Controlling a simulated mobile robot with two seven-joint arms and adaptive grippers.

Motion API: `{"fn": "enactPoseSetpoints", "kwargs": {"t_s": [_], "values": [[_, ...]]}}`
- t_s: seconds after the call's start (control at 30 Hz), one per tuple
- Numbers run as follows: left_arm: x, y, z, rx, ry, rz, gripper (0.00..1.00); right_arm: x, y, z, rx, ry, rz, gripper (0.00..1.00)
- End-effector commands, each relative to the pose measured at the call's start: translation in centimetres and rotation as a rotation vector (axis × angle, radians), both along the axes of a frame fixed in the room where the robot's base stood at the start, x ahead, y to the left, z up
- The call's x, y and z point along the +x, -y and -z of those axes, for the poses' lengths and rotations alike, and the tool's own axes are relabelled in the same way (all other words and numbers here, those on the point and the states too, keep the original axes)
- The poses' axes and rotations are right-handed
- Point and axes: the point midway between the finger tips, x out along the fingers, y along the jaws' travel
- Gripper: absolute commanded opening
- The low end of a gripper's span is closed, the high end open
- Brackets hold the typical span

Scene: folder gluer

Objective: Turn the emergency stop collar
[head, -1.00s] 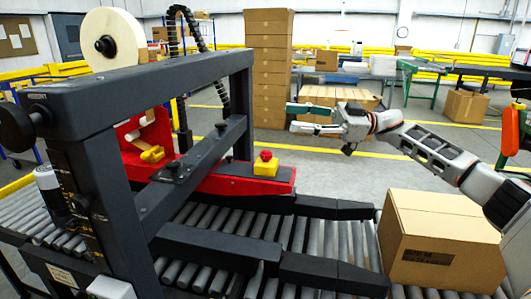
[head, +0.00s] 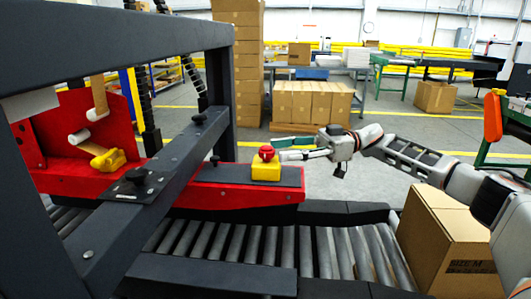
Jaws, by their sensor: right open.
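The emergency stop (head: 266,166) is a red mushroom button on a yellow box, standing on the dark top of the red machine arm (head: 180,188). Its collar is too small to make out apart from the red button. My right gripper (head: 277,150) comes in from the right, open and empty, with its fingers pointing left. My left gripper is not in view.
A dark frame (head: 215,95) stands at the left over the roller conveyor (head: 250,245). A cardboard box (head: 445,235) sits on the rollers at the right, below my right arm. Stacked cartons (head: 310,102) stand behind on a pallet.

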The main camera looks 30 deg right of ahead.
Motion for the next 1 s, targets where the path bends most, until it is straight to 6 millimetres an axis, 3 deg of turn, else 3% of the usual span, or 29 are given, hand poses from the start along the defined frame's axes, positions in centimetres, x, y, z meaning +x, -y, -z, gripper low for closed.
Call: {"fn": "enactPoseSetpoints", "kwargs": {"t_s": [0.1,0.3,0.67,0.83,1.0], "values": [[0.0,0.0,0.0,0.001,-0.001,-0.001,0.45,0.5,-1.9,0.1,0.000,0.000,-0.004,0.45],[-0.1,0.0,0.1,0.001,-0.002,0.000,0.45,1.2,-4.0,0.2,-0.001,-0.001,-0.002,0.45],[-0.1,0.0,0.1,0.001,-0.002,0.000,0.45,1.4,-4.5,0.2,0.000,-0.003,0.000,0.45],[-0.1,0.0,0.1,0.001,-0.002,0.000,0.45,1.4,-4.5,0.2,0.000,-0.003,0.000,0.06],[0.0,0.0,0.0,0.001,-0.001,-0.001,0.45,1.4,-4.5,0.2,0.000,-0.002,0.001,0.06]]}}
